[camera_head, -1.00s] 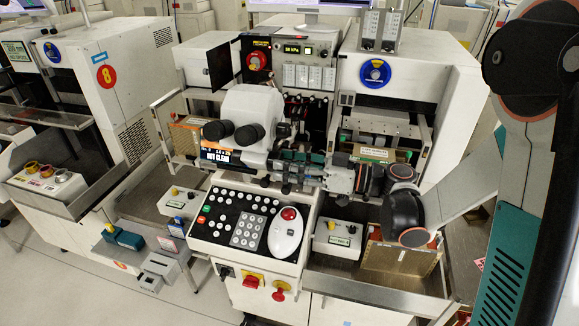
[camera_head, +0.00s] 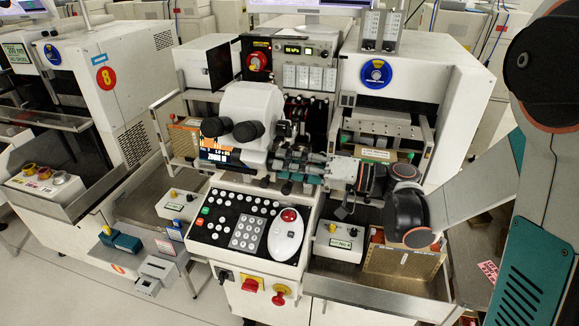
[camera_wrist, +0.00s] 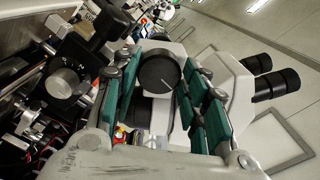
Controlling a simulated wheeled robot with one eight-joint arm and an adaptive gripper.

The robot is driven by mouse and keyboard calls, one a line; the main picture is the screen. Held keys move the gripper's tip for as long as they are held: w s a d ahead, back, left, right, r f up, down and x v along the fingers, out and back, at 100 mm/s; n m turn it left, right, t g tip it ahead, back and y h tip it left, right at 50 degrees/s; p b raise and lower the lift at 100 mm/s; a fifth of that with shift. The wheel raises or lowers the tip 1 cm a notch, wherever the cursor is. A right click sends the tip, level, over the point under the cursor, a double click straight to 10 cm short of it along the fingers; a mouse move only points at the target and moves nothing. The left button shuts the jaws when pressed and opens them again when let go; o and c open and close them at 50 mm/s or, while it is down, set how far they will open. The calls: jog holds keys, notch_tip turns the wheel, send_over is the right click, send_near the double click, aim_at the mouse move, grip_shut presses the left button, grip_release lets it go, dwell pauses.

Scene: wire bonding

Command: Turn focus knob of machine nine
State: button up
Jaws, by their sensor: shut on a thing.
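The machine's white microscope head (camera_head: 252,108) with two dark eyepieces stands at the middle of the head view. A round black knob (camera_wrist: 160,73) with a white line on its face is on the side of the head in the wrist view. My gripper (camera_head: 283,163) reaches it from the right, and its green fingers lie on both sides of the knob, shut on it. No label on the knob can be read. The knob is hidden in the head view. A small screen (camera_head: 218,151) under the eyepieces shows text that seems to read "ZOOM".
A silver knob (camera_wrist: 63,83) and a black knob (camera_wrist: 106,24) sit left of my fingers in the wrist view. Machine 8 stands left.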

jog(key=shift+m, duration=0.5)
jog(key=o, duration=1.1)
jog(key=shift+c, duration=0.2)
jog(key=v, duration=1.2)
jog(key=shift+r, duration=0.1)
